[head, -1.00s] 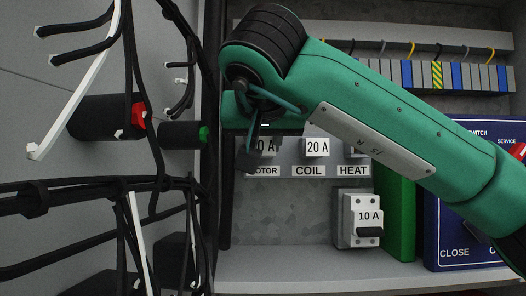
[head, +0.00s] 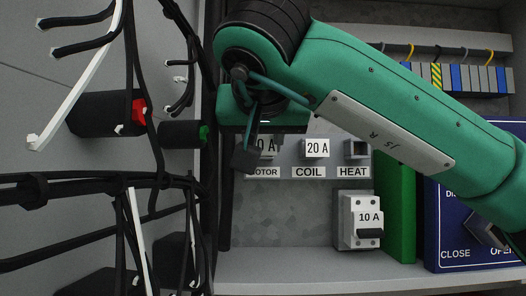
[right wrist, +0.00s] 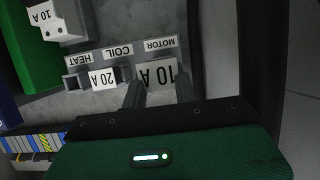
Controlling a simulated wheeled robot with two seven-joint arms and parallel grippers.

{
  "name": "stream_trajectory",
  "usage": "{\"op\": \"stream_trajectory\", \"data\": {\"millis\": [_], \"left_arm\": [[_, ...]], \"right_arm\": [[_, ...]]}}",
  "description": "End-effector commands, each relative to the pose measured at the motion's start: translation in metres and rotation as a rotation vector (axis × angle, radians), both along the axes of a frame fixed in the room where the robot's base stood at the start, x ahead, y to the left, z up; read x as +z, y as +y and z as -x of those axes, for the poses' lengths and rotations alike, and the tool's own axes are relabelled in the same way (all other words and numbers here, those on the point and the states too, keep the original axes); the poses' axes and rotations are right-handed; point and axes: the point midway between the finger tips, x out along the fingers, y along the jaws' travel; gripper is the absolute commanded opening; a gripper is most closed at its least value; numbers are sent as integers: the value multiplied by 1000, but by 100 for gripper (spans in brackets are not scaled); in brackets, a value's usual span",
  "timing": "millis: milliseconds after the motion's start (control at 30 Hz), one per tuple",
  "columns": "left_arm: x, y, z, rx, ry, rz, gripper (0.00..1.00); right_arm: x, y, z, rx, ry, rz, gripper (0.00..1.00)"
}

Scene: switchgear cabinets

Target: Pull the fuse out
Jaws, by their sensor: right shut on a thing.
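The fuse marked 10 A (right wrist: 157,74) is at the MOTOR label in the right wrist view. My right gripper (right wrist: 160,92) is shut on it, one dark finger on each side. In the head view the gripper (head: 252,152) partly hides this fuse (head: 267,147). I cannot tell how far it sits in its holder. A 20 A fuse (head: 317,148) is above the COIL label, beside it. The HEAT holder (head: 357,149) looks dark and empty. My left gripper is not in view.
A 10 A breaker (head: 369,218) is below the fuse row. A green block (head: 400,210) and a blue switch panel (head: 455,225) stand to its right. Black cables (head: 130,182) and a red-ended black cylinder (head: 105,114) crowd the left.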

Motion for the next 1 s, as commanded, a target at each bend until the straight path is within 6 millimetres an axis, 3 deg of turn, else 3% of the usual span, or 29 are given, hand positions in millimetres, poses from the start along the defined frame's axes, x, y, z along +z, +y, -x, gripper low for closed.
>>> {"op": "stream_trajectory", "data": {"millis": [533, 1000], "left_arm": [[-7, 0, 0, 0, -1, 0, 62], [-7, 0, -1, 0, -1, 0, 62]], "right_arm": [[0, 0, 53, 0, -2, 1, 1], [0, 0, 57, 0, -1, 0, 1]]}}
